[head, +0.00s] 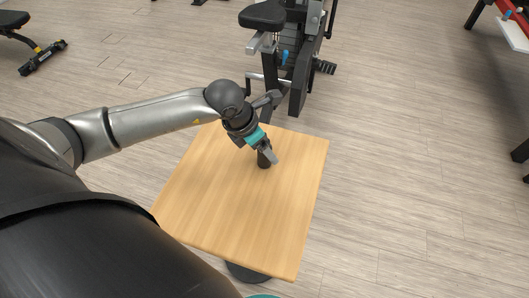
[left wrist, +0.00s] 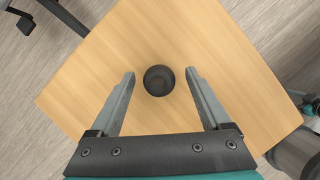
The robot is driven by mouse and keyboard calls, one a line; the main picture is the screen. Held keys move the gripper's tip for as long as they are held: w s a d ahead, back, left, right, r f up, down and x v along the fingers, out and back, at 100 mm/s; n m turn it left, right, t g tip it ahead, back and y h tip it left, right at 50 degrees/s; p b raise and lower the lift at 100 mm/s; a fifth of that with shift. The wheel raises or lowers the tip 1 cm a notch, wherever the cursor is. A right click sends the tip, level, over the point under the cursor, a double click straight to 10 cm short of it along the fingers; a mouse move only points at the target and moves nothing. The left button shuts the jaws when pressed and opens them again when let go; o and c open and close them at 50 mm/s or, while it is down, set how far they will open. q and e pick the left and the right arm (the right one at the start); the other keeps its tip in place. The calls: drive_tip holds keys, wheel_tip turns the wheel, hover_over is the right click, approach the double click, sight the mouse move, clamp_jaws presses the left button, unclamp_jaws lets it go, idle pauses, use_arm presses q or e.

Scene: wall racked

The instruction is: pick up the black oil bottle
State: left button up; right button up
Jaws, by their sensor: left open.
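The black oil bottle (head: 263,161) stands on the wooden table, toward its far side. My left gripper (head: 268,154) is right above it and partly hides it in the head view. In the left wrist view the bottle (left wrist: 159,80) shows from above as a dark round shape between the tips of the two open fingers (left wrist: 160,77). A strip of table shows on each side of it, so neither finger appears to touch it. My right gripper is in neither view.
The square wooden table (head: 245,222) is otherwise bare. A black exercise machine (head: 290,50) stands close behind its far edge. A bench (head: 20,30) is at the far left. The floor to the right of the table is open.

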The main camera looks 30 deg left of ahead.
use_arm(q)
drive_tip(key=shift+x, duration=1.55)
drive_tip(key=shift+r, duration=0.1)
clamp_jaws()
